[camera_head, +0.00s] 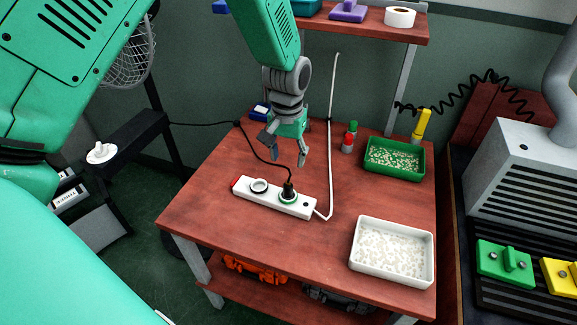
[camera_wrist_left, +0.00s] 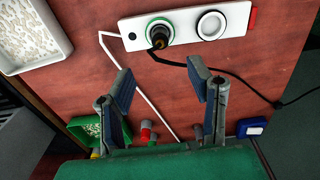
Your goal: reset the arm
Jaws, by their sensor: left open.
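My left gripper (camera_head: 284,150) is open and empty above the table. Its two fingers also show apart in the left wrist view (camera_wrist_left: 160,82). In the head view it is just behind a white power strip (camera_head: 275,197) with a red switch end. A black plug (camera_head: 288,190) sits in the green-ringed socket of the strip, and its black cord runs back from it. The plug (camera_wrist_left: 158,38) shows in the left wrist view, beyond the fingertips and apart from them. The white-ringed socket (camera_head: 259,186) is empty. My right gripper is not in view.
The wooden table (camera_head: 215,210) also holds a white tray (camera_head: 352,265) of pale pieces, a green tray (camera_head: 421,172), small red and green bottles (camera_head: 348,140) and a blue box (camera_head: 260,110). A shelf (camera_head: 360,25) stands above the back. The table's front left is clear.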

